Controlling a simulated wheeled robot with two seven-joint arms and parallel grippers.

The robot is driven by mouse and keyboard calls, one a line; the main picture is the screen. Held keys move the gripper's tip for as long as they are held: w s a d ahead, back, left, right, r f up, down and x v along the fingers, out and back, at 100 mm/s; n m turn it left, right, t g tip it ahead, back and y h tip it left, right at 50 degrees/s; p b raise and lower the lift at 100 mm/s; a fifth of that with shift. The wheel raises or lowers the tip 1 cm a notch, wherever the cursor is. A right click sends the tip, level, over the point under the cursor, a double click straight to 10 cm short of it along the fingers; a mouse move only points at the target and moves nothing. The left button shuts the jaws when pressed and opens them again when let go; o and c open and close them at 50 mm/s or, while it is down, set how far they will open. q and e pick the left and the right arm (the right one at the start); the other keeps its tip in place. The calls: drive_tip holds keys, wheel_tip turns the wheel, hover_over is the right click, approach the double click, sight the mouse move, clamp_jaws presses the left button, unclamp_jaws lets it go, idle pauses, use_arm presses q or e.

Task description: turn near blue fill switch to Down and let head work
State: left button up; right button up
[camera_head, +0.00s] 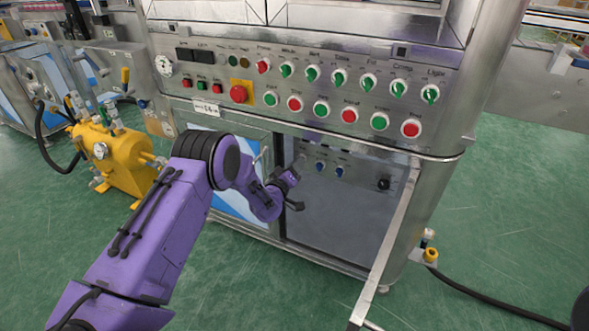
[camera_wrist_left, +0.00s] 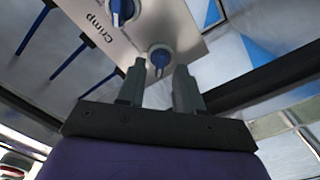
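Two small blue switches (camera_head: 319,166) (camera_head: 339,171) show on a grey panel inside the open lower cabinet in the head view. The left wrist view shows a blue switch knob (camera_wrist_left: 159,58) just beyond my fingertips, roughly centred between them. A second blue knob (camera_wrist_left: 121,9) is at that view's top edge, with the word "Crimp" beside it. I cannot tell whether the fingers touch the nearer knob, nor read its position. My left gripper (camera_head: 297,190) is open and empty, in front of the panel; its parted fingers also show in the wrist view (camera_wrist_left: 159,80). My right gripper is out of view.
The cabinet door (camera_head: 398,235) stands open on the right. Above is a control panel (camera_head: 210,72) with green and red buttons and selector switches. A yellow pump (camera_head: 120,152) stands at left. A black cable (camera_head: 490,300) lies on the green floor at right.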

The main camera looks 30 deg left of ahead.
use_arm(q)
drive_tip(key=shift+w, duration=0.2)
clamp_jaws()
drive_tip(key=shift+m, duration=0.3)
drive_tip(key=shift+d+f+m+b, duration=0.15)
drive_tip(key=shift+m+b, duration=0.15)
drive_tip(key=shift+m, duration=2.55)
drive_tip(key=shift+d+r+m+b, duration=0.1)
drive_tip(key=shift+m+b, duration=0.25)
drive_tip(key=shift+m, duration=2.55)
drive_tip(key=shift+d+f+m+b, duration=0.15)
drive_tip(key=shift+m+b, duration=0.15)
drive_tip(key=shift+m, duration=2.55)
drive_tip(key=shift+s, duration=0.1)
